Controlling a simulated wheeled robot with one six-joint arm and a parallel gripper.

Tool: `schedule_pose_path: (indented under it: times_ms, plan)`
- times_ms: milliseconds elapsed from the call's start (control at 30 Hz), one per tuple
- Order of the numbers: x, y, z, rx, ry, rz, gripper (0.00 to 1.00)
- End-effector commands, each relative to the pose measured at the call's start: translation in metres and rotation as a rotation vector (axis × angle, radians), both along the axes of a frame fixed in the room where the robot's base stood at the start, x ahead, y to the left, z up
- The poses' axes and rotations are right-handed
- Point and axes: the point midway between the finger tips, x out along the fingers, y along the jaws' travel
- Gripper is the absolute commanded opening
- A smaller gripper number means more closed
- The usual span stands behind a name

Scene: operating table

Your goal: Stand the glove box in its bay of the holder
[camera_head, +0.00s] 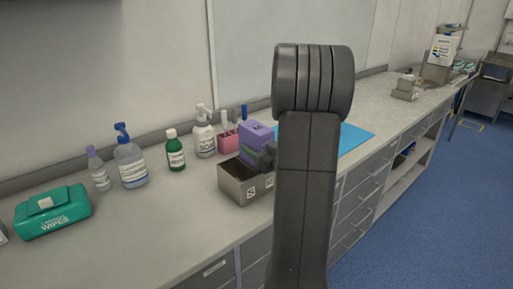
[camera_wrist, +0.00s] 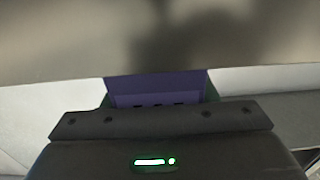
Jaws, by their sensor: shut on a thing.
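The purple glove box (camera_head: 257,138) is upright at the holder, with its lower part hidden behind the holder's wall and my arm. The holder (camera_head: 236,184) is a grey metal tray with bays; its left bay, marked S, looks empty. My gripper (camera_head: 265,157) is mostly hidden by my own arm in the head view, with a dark part showing against the box. In the wrist view the purple box (camera_wrist: 158,90) lies just beyond my dark gripper body, which is shut on it. I cannot tell whether the box rests on the holder's floor.
A pink cup (camera_head: 228,143), a white pump bottle (camera_head: 204,139), a green bottle (camera_head: 175,153), a clear pump bottle (camera_head: 131,164) and a teal wipes pack (camera_head: 53,212) stand along the counter. A blue mat (camera_head: 354,137) lies to the right. Bare counter (camera_head: 150,230) is in front.

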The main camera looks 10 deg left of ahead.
Motion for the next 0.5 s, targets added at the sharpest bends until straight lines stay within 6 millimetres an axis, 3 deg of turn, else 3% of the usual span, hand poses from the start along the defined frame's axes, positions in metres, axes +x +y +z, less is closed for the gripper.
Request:
schedule_pose_path:
  times_ms: [500]
  plan:
    - [0.0, 0.0, -0.01, 0.001, -0.002, 0.0, 0.21]
